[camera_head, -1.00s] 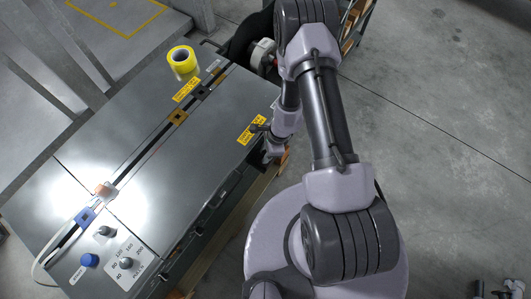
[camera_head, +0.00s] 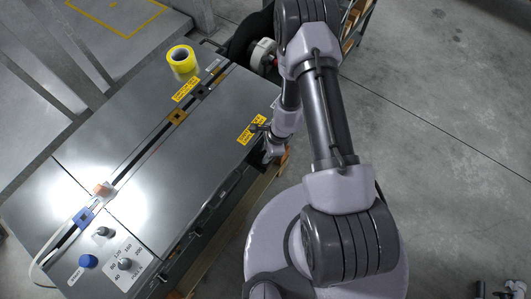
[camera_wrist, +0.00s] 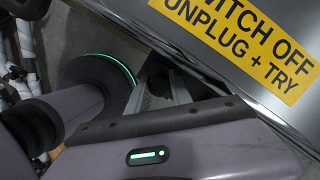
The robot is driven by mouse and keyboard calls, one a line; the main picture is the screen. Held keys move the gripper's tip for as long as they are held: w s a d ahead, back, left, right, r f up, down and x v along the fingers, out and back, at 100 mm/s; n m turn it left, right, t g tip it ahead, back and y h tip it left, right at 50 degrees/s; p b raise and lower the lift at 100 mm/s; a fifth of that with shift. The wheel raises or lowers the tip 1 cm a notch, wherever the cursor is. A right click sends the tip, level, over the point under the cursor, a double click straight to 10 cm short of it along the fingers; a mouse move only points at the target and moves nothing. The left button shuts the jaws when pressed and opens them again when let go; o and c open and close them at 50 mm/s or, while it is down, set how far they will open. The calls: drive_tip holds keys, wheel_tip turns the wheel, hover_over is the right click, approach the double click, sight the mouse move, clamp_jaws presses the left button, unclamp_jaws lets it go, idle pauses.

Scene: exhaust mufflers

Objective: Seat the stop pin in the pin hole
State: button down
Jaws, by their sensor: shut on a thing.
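My gripper (camera_head: 267,151) is low at the right edge of the grey bench (camera_head: 110,150), beside a yellow warning label. In the wrist view my gripper (camera_wrist: 160,88) has its jaws shut on a small dark thing (camera_wrist: 155,66), mostly hidden between the fingers. It may be the stop pin, but its shape does not show clearly. The pin hole cannot be made out for certain.
The yellow label (camera_wrist: 250,35) lies on the bench top close to my gripper. A yellow tape roll (camera_head: 183,61) stands at the far end. A blue button (camera_head: 88,261) and a dial (camera_head: 124,265) are at the near end. Open concrete floor lies to the right.

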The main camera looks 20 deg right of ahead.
drive_tip(key=shift+f+b, duration=0.5)
drive_tip(key=c, duration=1.1)
unclamp_jaws()
drive_tip(key=shift+o, duration=0.2)
drive_tip(key=shift+r, duration=0.1)
drive_tip(key=p+v, duration=0.9)
drive_tip(key=v, duration=0.8)
drive_tip(key=shift+r, duration=0.2)
